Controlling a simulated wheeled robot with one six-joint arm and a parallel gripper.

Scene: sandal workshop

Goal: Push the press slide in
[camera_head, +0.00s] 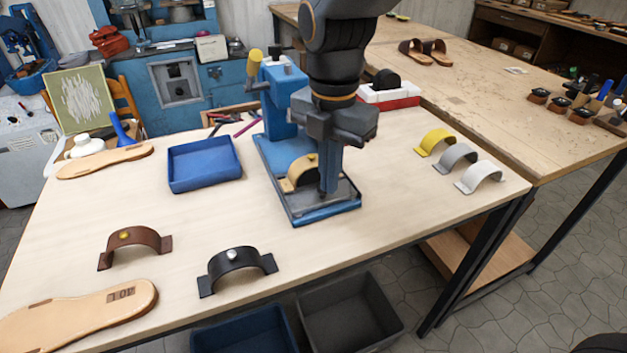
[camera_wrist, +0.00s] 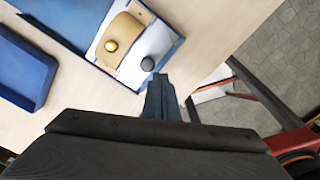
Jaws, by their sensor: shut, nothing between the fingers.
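The blue press (camera_head: 280,110) stands on the workbench, with a lever on its left side. Its grey slide plate (camera_head: 345,193) lies at the front of the blue base, carrying a tan arched strap (camera_head: 290,185) with a gold snap. In the wrist view the slide (camera_wrist: 126,66), the strap (camera_wrist: 124,33) and a dark round knob (camera_wrist: 148,63) on the slide's front end show clearly. My gripper (camera_head: 328,190) points down over the slide's front part, shut and empty. In the wrist view its fingertips (camera_wrist: 158,80) are close to the knob; I cannot tell whether they touch.
A blue tray (camera_head: 205,165) sits left of the press. Brown (camera_head: 135,240) and black (camera_head: 235,265) straps lie in front, with yellow (camera_head: 435,140), grey (camera_head: 457,155) and white (camera_head: 481,173) ones to the right. Dark bins (camera_head: 350,310) stand below the front edge.

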